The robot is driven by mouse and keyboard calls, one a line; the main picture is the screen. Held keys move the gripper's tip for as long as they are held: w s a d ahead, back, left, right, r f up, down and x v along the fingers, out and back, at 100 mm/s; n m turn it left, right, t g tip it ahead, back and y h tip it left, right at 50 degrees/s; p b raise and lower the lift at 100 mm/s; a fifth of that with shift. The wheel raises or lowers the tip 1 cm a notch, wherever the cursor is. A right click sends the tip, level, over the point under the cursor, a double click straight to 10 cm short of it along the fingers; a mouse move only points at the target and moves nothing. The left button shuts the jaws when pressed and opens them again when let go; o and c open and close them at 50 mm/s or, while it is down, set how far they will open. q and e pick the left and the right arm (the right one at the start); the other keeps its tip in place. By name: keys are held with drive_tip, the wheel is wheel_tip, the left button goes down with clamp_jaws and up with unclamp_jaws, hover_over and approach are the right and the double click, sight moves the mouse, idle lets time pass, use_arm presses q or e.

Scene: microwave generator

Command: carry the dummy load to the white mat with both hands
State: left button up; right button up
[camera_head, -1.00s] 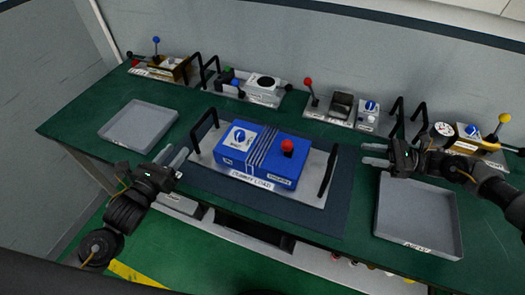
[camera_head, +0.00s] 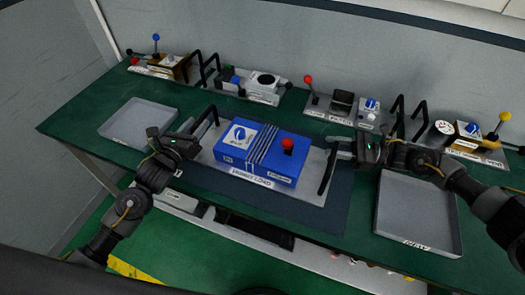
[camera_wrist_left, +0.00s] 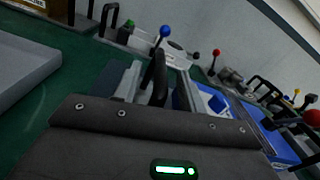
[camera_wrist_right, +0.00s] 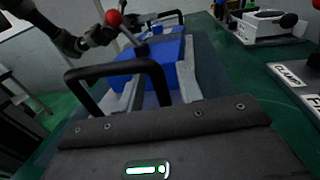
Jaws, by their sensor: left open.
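The dummy load is a blue box (camera_head: 262,155) with a white dial and a red-knobbed lever, on a grey plate (camera_head: 312,185) with a black handle at each end. My left gripper (camera_head: 197,133) is at the left handle (camera_head: 206,121); in the left wrist view its open fingers stand on either side of that handle (camera_wrist_left: 156,75). My right gripper (camera_head: 342,151) is at the right handle (camera_head: 327,172); in the right wrist view its fingers look apart, with part of the handle (camera_wrist_right: 110,70) between them. The plate rests on a dark blue mat (camera_head: 335,215). I see no white mat.
A grey tray (camera_head: 138,143) lies at the left and another grey tray (camera_head: 417,238) at the right. Several instruments with levers and handles line the back, including a white one (camera_head: 263,84) and a yellow-knobbed one (camera_head: 470,130). Green tabletop shows between them.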

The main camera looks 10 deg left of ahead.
use_arm(q)
clamp_jaws()
use_arm(e)
clamp_jaws()
idle(1.2)
use_arm(q)
drive_tip(key=shift+w+r, duration=0.15)
drive_tip(key=shift+r, duration=0.15)
use_arm(e)
drive_tip(key=shift+w+r, duration=0.1)
drive_tip(key=shift+r, duration=0.2)
